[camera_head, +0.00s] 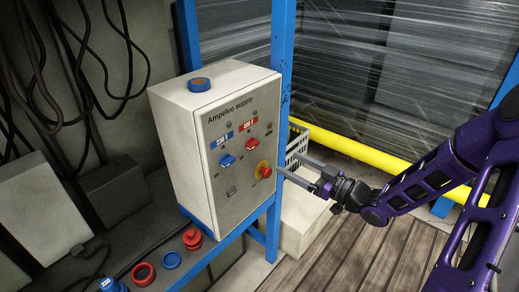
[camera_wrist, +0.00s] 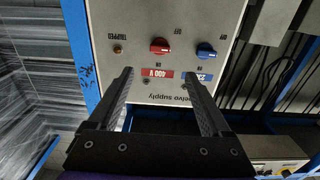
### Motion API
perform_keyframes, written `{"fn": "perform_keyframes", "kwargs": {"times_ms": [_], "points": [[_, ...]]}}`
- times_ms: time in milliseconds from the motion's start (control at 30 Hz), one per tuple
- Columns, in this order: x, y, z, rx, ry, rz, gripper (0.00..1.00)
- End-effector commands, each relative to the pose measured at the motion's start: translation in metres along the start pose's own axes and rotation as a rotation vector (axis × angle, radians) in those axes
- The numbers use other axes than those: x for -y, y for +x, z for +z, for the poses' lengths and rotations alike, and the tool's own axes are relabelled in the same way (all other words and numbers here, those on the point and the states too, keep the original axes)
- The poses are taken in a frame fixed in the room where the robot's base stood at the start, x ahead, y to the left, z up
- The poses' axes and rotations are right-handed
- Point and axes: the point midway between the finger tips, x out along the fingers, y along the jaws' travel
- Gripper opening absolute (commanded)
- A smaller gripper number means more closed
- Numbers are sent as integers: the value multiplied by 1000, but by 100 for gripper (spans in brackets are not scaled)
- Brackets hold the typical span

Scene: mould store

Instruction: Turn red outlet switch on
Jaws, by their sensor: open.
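The red outlet switch (camera_head: 252,144) is a rotary knob below a red label on the front of the grey supply box (camera_head: 215,190). In the wrist view the panel is upside down; the red switch (camera_wrist: 160,46) sits above the red "400 V" label, between and beyond my fingertips. I cannot clearly tell whether it is on or off. My gripper (camera_head: 286,164) is open and empty, to the right of the box front. In the wrist view my gripper (camera_wrist: 158,76) has both fingers apart, pointing at the panel, with no visible contact with the switch.
A blue switch (camera_head: 227,160) sits left of the red one. A red stop button on a yellow disc (camera_head: 264,169) is below. Blue posts (camera_head: 283,60) frame the box. A yellow rail (camera_head: 350,150) runs behind. Loose connectors (camera_head: 192,239) lie on the ledge below.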

Motion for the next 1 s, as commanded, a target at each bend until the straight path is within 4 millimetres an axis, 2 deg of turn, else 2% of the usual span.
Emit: {"fn": "perform_keyframes", "kwargs": {"times_ms": [33,300,500,700,1000], "points": [[1,12,1,-1,-1,-4,82],[1,71,1,0,0,-3,82],[0,104,1,1,0,-1,82],[0,120,1,2,0,0,82],[0,121,1,2,0,1,82]]}}
